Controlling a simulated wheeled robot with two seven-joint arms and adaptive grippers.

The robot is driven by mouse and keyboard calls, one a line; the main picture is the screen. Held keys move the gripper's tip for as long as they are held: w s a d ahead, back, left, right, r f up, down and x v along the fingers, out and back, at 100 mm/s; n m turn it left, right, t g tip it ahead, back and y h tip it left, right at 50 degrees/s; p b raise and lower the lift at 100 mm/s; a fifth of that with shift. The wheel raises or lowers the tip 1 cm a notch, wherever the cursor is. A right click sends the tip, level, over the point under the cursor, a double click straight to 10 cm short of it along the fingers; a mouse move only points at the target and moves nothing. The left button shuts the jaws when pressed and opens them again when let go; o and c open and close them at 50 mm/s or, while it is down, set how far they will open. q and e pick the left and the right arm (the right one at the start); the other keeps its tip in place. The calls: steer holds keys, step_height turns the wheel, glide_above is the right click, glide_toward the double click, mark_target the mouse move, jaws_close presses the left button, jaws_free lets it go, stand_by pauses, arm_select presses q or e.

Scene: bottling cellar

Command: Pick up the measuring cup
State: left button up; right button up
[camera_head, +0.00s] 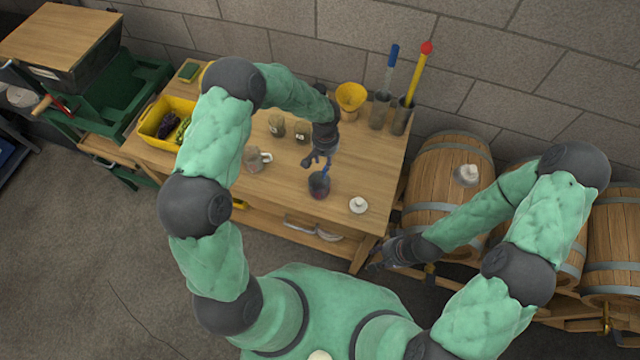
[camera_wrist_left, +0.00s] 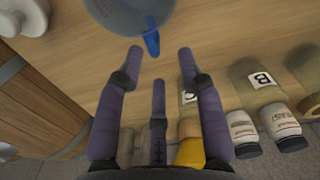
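A clear cup with a blue handle (camera_head: 319,186), which I take for the measuring cup, stands on the wooden bench in the head view. In the left wrist view, part of its clear wall (camera_wrist_left: 125,14) shows at the top edge, with its blue handle pointing toward my fingers. My left gripper (camera_head: 318,164) is just behind the cup, on the handle side. In the wrist view my left gripper (camera_wrist_left: 160,58) is open and empty, its fingertips short of the handle. My right gripper (camera_head: 384,258) hangs by the bench's front right corner; its fingers are too dark to read.
Left of the cup stands a glass mug (camera_head: 254,161); a white knobbed piece (camera_head: 358,205) lies to the right. Behind are small jars (camera_head: 277,126), a yellow funnel (camera_head: 350,97) and tall cylinders (camera_head: 379,112). A yellow crate (camera_head: 154,124) is at left, barrels (camera_head: 432,215) at right.

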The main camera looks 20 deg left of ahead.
mark_target(321, 182)
arm_select(q)
steer(key=f, duration=0.4)
steer(key=shift+s+d+f, duration=0.1)
steer(key=shift+d+f, duration=0.05)
steer(key=shift+d, duration=0.05)
jaws_close()
